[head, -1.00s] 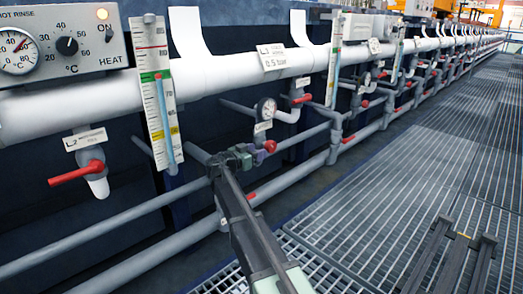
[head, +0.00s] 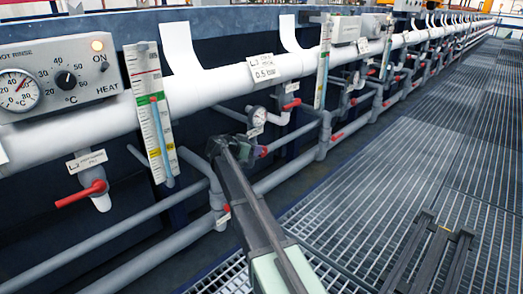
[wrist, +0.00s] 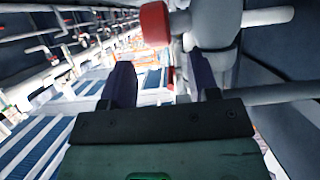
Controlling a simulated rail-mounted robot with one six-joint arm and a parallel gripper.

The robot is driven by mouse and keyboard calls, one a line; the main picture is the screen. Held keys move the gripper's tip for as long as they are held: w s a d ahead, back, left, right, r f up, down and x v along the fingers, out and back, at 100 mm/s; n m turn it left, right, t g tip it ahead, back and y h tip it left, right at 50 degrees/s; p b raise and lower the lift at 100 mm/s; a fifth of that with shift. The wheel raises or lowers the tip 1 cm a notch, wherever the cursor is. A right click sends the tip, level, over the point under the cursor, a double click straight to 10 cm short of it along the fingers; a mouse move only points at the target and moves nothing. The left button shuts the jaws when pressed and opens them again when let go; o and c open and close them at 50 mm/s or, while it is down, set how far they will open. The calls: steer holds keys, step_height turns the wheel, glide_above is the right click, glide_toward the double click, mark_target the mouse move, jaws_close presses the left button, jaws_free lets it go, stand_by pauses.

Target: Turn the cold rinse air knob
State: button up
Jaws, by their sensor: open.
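A red knob (head: 263,152) sits on a grey valve under a round gauge (head: 257,116) in the middle of the head view. A red knob on a grey fitting also shows at the top of the wrist view (wrist: 154,24). My gripper (wrist: 162,78) is open, with nothing between its two dark fingers. In the wrist view the knob is above the gap between the fingertips and apart from them. In the head view my gripper (head: 226,146) is just left of the knob, its fingers largely hidden. I cannot read the small labels, so which station this knob belongs to is unclear.
Grey pipes (head: 280,178) run below and behind my gripper. A thick white pipe (head: 210,85) runs above. A red-handled valve (head: 82,193) and a level gauge (head: 158,125) are at left. Open floor grating (head: 400,150) lies at right.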

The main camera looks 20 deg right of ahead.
steer(key=b+x, duration=0.1)
steer(key=x, duration=0.5)
steer(key=shift+b, duration=0.3)
steer(key=c, duration=0.9)
steer(key=shift+s+a+f+h+b, duration=0.1)
steer(key=shift+f+h+b, duration=0.35)
steer(key=shift+b, duration=0.6)
steer(key=shift+f+h+b, duration=0.1)
steer(key=shift+h+b, duration=0.35)
steer(key=shift+b, duration=0.3)
steer(key=shift+a+r+t+h+b, duration=0.1)
steer(key=shift+r+t+h+b, duration=0.1)
steer(key=shift+t+h+b, duration=0.25)
steer(key=shift+r, duration=0.35)
steer(key=o, duration=0.9)
